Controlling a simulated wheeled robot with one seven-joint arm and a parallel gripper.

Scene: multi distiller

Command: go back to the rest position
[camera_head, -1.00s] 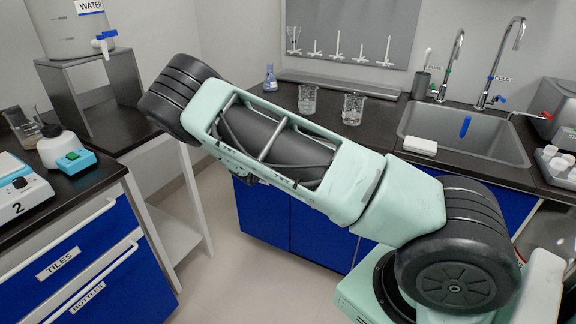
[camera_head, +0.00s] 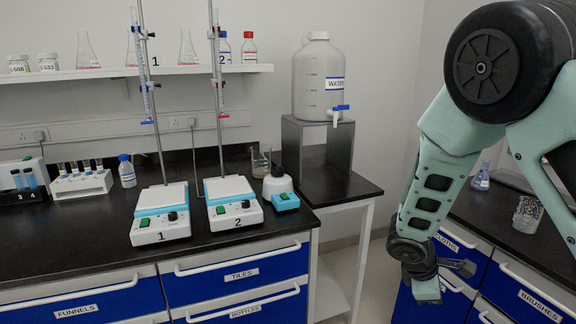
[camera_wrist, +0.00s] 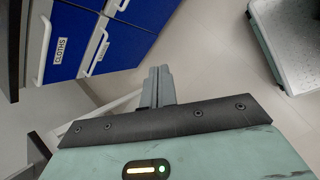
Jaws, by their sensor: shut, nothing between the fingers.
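My gripper (camera_head: 464,267) hangs at the end of my folded arm on the right of the head view, in front of the blue drawers of the right-hand bench. In the wrist view the gripper's fingers (camera_wrist: 159,87) are together with nothing between them. Pale floor and blue drawer fronts lie beyond the fingertips. The gripper touches nothing that I can see.
Stirrers 1 (camera_head: 160,214) and 2 (camera_head: 233,203) stand on the left bench. A water container (camera_head: 318,80) stands on a grey stand (camera_head: 297,137). Floor shows between the benches.

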